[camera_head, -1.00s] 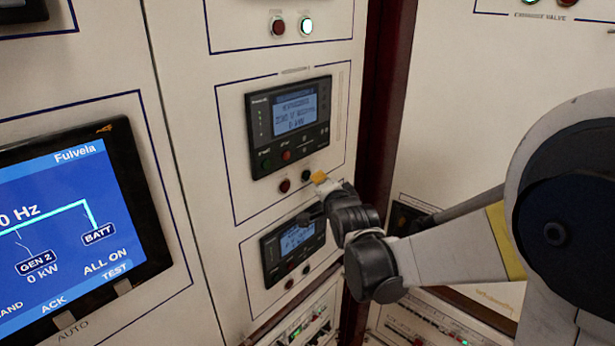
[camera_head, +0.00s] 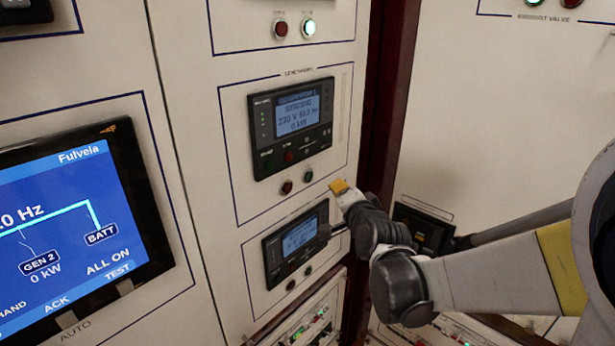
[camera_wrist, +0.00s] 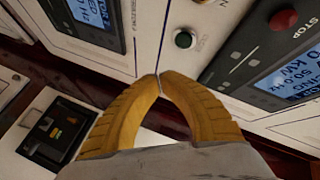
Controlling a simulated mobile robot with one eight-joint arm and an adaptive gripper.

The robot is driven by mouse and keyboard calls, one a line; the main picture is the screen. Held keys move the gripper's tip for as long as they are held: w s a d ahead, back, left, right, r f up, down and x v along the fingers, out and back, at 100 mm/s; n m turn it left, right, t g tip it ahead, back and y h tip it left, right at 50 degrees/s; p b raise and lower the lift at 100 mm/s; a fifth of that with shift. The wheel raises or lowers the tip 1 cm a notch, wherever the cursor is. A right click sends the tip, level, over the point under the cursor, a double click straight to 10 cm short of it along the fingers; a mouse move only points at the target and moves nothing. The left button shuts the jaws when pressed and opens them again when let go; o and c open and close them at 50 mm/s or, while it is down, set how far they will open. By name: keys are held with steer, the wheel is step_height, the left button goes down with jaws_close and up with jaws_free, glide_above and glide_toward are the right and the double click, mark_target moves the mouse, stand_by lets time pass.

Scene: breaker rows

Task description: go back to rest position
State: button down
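My gripper (camera_head: 340,187) is in front of the breaker cabinet, just right of the pair of small buttons under the upper controller (camera_head: 291,126). In the wrist view its two yellow fingers (camera_wrist: 159,78) meet at the tips, with nothing seen between them. A green button (camera_wrist: 185,40) and a red STOP button (camera_wrist: 284,20) show beyond the fingertips in the wrist view. The tips look apart from the panel. My gripper body partly covers the right edge of the lower controller (camera_head: 290,240).
A large blue screen (camera_head: 60,225) is on the left panel. A dark red post (camera_head: 385,110) stands between the cabinet and the pale panel (camera_head: 490,100) on the right. A black device (camera_head: 422,228) sits low behind my arm. Breaker rows (camera_head: 310,325) are at the bottom.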

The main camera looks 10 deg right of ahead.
stand_by(0.4)
steer(key=s+a+f+n+g+b, duration=0.2)
steer(key=s+f+n+g+b, duration=0.6)
steer(key=s+f+b, duration=1.2)
steer(key=s+f+n, duration=0.4)
steer(key=s+f, duration=0.2)
steer(key=s, duration=0.2)
steer(key=shift+s+g, duration=0.3)
steer(key=shift+s, duration=0.05)
